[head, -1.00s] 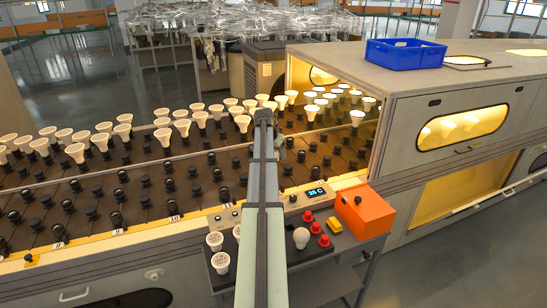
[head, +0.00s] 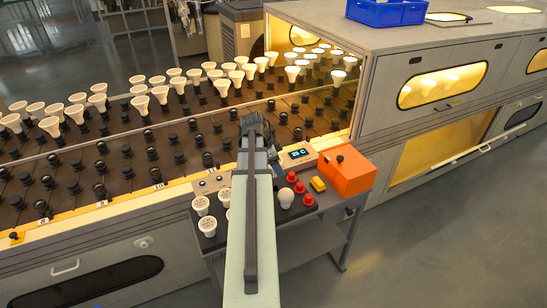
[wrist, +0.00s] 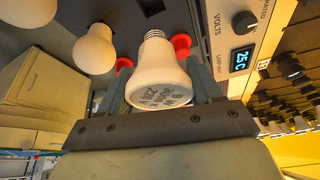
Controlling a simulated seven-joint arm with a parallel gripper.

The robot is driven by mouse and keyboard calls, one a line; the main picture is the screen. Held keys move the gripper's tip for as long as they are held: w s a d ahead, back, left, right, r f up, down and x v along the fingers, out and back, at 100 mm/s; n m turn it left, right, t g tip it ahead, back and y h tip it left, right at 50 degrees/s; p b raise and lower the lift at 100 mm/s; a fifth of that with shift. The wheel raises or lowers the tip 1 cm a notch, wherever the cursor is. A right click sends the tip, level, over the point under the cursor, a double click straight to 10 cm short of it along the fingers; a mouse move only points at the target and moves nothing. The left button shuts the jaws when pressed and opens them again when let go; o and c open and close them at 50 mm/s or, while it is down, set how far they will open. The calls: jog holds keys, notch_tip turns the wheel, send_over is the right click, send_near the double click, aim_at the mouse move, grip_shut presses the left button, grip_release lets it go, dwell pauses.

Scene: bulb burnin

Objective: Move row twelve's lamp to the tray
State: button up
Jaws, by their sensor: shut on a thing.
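In the wrist view my gripper (wrist: 157,84) is shut on a white lamp (wrist: 155,72). The lamp has a metal screw base and dark print on its wide end. In the head view my dark wrist (head: 257,130) is over the conveyor's near edge beside the cart; the fingers and held lamp are hidden there. Row label 10 (head: 157,187) shows on the yellow edge strip; I cannot make out row twelve's label. I cannot tell which surface is the tray. The grey cart top (head: 300,217) carries several white lamps (head: 200,205), and a blue crate (head: 385,12) sits on the oven.
An orange box (head: 346,171), red knobs (head: 290,177), a yellow block (head: 318,184) and a round white lamp (head: 286,198) crowd the cart's right. Several lamps (head: 160,95) stand in the conveyor's far sockets; near sockets look empty. The oven (head: 440,50) bounds the right.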

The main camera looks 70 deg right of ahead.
jog(key=shift+a+m+y, duration=0.1)
jog(key=shift+m+y, duration=0.2)
jog(key=shift+m, duration=0.7)
jog(key=shift+f, duration=0.15)
jog(key=shift+f, duration=2.25)
jog(key=shift+f, duration=2)
jog(key=o, duration=1.1)
jog(key=v, duration=1.3)
jog(key=shift+w+r, duration=0.25)
jog(key=shift+r, duration=0.05)
